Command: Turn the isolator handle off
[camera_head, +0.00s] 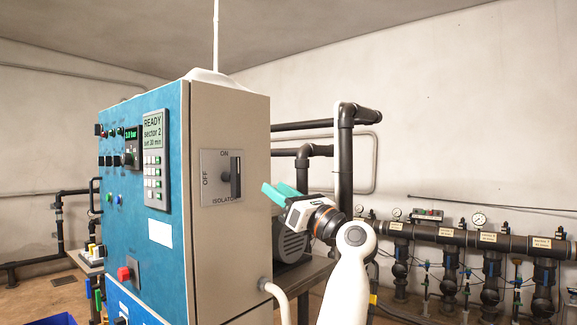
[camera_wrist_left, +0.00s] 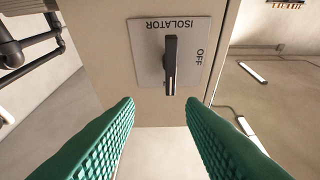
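The isolator handle (camera_head: 235,178) is a black bar on a grey plate (camera_head: 212,164) on the cabinet's beige side. It stands upright, in line with the ON mark at the plate's top; OFF is printed at the left. In the left wrist view the picture is upside down, and the handle (camera_wrist_left: 170,66) stands upright on the plate (camera_wrist_left: 145,68), with OFF to its right. My left gripper (camera_head: 276,190), with teal fingers, is right of the handle and apart from it. In the left wrist view its fingers (camera_wrist_left: 160,104) are spread and empty, with the handle beyond the gap. My right gripper is not in view.
The blue-fronted control cabinet (camera_head: 150,215) carries a display, buttons and a red knob (camera_head: 124,274). Dark pipes (camera_head: 345,150) and a grey motor (camera_head: 290,240) are behind my left arm. A valve manifold (camera_head: 455,238) lines the right wall. Space before the handle looks clear.

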